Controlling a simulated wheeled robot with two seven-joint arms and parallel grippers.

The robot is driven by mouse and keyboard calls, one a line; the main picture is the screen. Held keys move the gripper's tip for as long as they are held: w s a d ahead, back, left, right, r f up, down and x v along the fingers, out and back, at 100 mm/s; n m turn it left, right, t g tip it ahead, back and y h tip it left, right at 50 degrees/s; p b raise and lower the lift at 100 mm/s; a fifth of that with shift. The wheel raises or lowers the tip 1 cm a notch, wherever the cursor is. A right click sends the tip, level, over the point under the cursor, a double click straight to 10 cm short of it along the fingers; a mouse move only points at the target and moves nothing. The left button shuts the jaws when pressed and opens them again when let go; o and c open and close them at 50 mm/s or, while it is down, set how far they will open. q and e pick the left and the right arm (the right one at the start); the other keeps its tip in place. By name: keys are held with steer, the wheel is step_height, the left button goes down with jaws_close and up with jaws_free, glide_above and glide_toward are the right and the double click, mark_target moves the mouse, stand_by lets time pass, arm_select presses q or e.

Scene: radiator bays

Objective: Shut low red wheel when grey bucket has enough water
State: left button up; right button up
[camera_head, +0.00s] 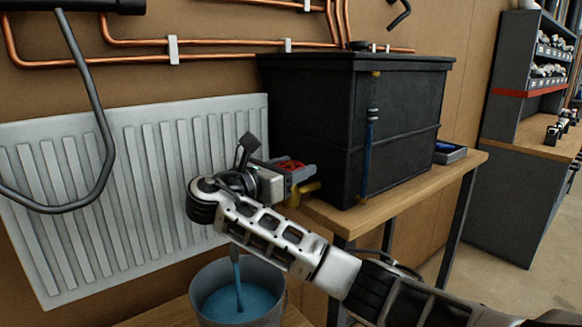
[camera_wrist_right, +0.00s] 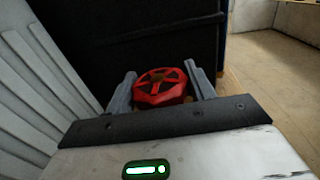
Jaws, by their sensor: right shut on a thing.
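The low red wheel (camera_head: 291,166) is at the lower front of the black tank, above a brass tap (camera_head: 303,190). My right gripper (camera_head: 296,172) is around the wheel. In the right wrist view the red wheel (camera_wrist_right: 161,87) sits between the two grey fingers of my right gripper (camera_wrist_right: 160,90), which is shut on it. The grey bucket (camera_head: 282,298) stands below my right forearm. Blue water (camera_head: 222,303) is in it, and a stream (camera_head: 238,275) falls into it. The bucket's rim is above the water surface. My left gripper is not in view.
The black tank (camera_head: 310,105) stands on a wooden bench (camera_head: 420,185) and carries a blue sight tube (camera_head: 371,130). A white radiator (camera_head: 150,160) is on the wall at left, with copper pipes (camera_head: 230,45) above. A small tray (camera_head: 452,153) lies right of the tank.

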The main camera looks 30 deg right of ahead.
steer(key=m+g, duration=0.2)
steer(key=g, duration=0.2)
steer(key=m+g, duration=0.3)
steer(key=g, duration=0.1)
steer(key=shift+s, duration=0.1)
steer(key=shift+m+g, duration=0.3)
steer(key=shift+g, duration=0.2)
steer(key=o, duration=1)
